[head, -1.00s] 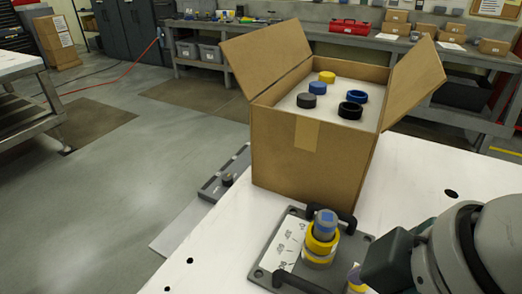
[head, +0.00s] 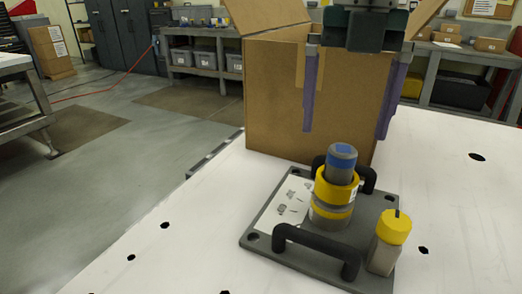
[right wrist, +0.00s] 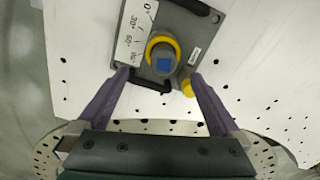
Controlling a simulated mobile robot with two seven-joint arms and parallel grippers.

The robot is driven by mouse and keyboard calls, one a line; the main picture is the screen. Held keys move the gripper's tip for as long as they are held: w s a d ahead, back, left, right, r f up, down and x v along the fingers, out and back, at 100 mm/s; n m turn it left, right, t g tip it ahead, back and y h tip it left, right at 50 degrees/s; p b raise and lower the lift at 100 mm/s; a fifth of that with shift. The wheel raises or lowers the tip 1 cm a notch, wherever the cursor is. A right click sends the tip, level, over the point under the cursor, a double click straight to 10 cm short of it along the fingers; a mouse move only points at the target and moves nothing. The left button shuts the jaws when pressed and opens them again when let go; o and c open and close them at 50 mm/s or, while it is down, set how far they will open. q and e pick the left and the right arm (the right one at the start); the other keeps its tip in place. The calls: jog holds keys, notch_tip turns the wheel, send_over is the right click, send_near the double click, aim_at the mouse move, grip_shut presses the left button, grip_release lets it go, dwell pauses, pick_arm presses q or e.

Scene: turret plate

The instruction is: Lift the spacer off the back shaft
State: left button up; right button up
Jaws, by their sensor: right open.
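A grey turret plate (head: 262,240) with two black handles lies on the white table. Its back shaft (head: 341,165) stands upright, grey with a blue patch on top. A yellow spacer (head: 335,191) sits around the shaft, with a grey section and another yellow band beneath it. A shorter grey post with a yellow cap (head: 395,227) stands at the plate's front right. My right gripper (head: 345,134) is open and empty, its purple fingers pointing down above and behind the shaft in the head view. In the right wrist view (right wrist: 158,74) the spacer (right wrist: 174,45) shows beyond the fingertips. My left gripper is out of view.
An open cardboard box (head: 270,110) stands on the table behind the plate, partly hidden by my gripper. The white table (head: 160,230) is clear left of the plate. A grey workbench (head: 205,45) with bins stands farther back.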

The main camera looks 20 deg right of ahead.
aim_at(339, 172)
notch_tip(339, 172, down, 4)
jog(key=shift+r, duration=0.25)
jog(key=f, duration=0.5)
jog(key=shift+s+d+f+p, duration=0.15)
jog(key=shift+s+d+p, duration=0.05)
jog(key=shift+p, duration=0.15)
jog(key=c, duration=1.4)
